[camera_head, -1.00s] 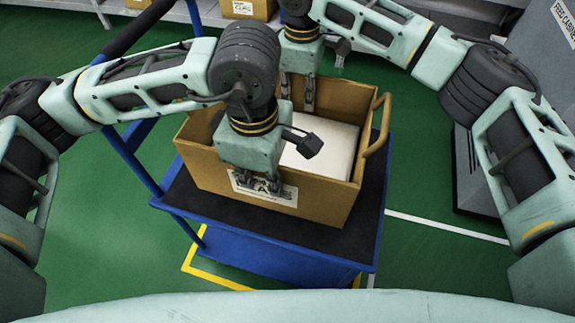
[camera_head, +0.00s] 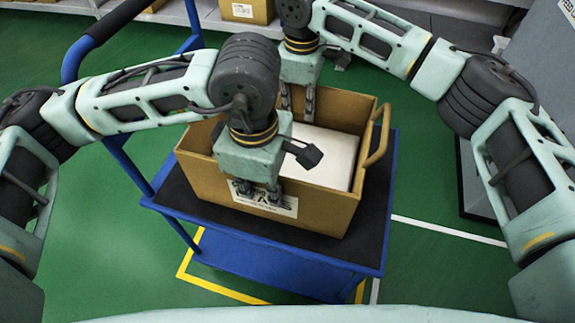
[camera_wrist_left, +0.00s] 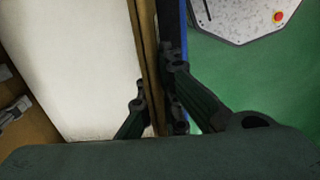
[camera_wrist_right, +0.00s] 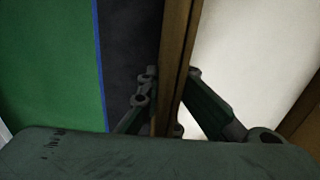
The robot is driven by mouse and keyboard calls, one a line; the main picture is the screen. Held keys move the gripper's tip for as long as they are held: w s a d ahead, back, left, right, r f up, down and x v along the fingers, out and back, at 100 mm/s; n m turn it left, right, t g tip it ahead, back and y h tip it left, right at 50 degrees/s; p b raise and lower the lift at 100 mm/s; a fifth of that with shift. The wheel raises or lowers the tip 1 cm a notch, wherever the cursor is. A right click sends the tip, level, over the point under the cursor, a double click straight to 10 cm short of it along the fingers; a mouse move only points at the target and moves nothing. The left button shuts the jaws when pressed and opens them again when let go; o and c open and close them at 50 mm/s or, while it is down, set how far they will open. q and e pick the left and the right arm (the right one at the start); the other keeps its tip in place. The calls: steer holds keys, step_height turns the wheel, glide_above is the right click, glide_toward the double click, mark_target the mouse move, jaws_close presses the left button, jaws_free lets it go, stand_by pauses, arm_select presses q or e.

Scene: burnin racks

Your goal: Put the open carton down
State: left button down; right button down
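The open carton (camera_head: 222,185) is a brown box with a label on its near side and a looped handle at its right end. It is over the black top of a blue cart (camera_head: 180,197), upright; I cannot tell whether its base touches. A white block (camera_head: 318,157) lies inside it. My left gripper (camera_head: 258,193) is shut on the near wall, one finger on each side; the wall (camera_wrist_left: 150,60) shows between its fingers in the left wrist view. My right gripper (camera_head: 298,108) is shut on the far wall (camera_wrist_right: 176,60), with its lower fingers partly hidden.
The cart's push handle (camera_head: 100,30) rises at the left. A shelf with boxes (camera_head: 246,10) stands at the back. A grey cabinet (camera_head: 540,55) stands at the right. Green floor with yellow and white lines is clear around the cart.

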arm_select(q)
steer(key=shift+f, duration=0.4)
arm_select(e)
steer(key=shift+w+f, duration=0.1)
steer(key=shift+f, duration=0.2)
arm_select(q)
steer(key=c, duration=2)
jaws_free()
arm_select(e)
steer(key=c, duration=2)
jaws_free()
arm_select(q)
steer(key=shift+r, duration=0.1)
step_height(320, 180, up, 12)
steer(key=shift+f, duration=0.2)
steer(key=shift+r, duration=0.15)
arm_select(e)
steer(key=shift+r, duration=0.2)
step_height(320, 180, up, 12)
steer(key=shift+f, duration=0.15)
steer(key=shift+s+f, duration=0.1)
steer(key=shift+s, duration=0.1)
